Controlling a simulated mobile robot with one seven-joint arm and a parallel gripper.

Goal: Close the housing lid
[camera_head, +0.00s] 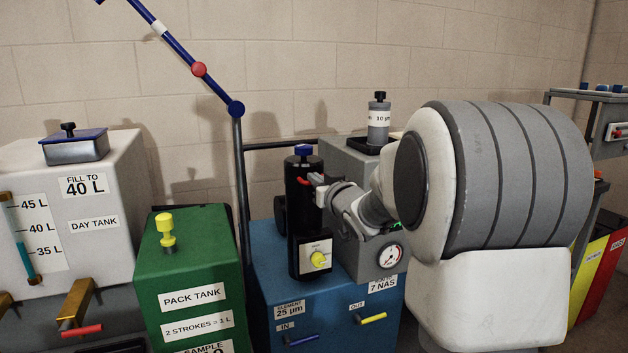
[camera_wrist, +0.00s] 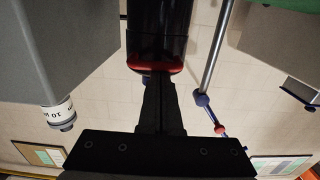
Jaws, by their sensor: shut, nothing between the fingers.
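The filter housing is a black upright cylinder (camera_head: 305,225) on the blue unit in the head view, with a blue knob (camera_head: 303,150) above its dark top. I cannot clearly tell how its lid sits. A short red part (camera_head: 303,182) shows on its upper side. My gripper (camera_head: 314,179) reaches in from the right, beside the upper housing. In the wrist view, which looks upside down, the black housing (camera_wrist: 158,30) has a red edge (camera_wrist: 155,67). My gripper (camera_wrist: 157,80) is shut and empty, its tips close to that edge; contact is unclear.
A grey box with a gauge (camera_head: 390,256) stands right of the housing, with a grey bottle (camera_head: 378,122) on top. A post with a blue jointed arm (camera_head: 199,69) rises behind left. The green pack tank (camera_head: 188,285) and white day tank (camera_head: 95,180) stand left.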

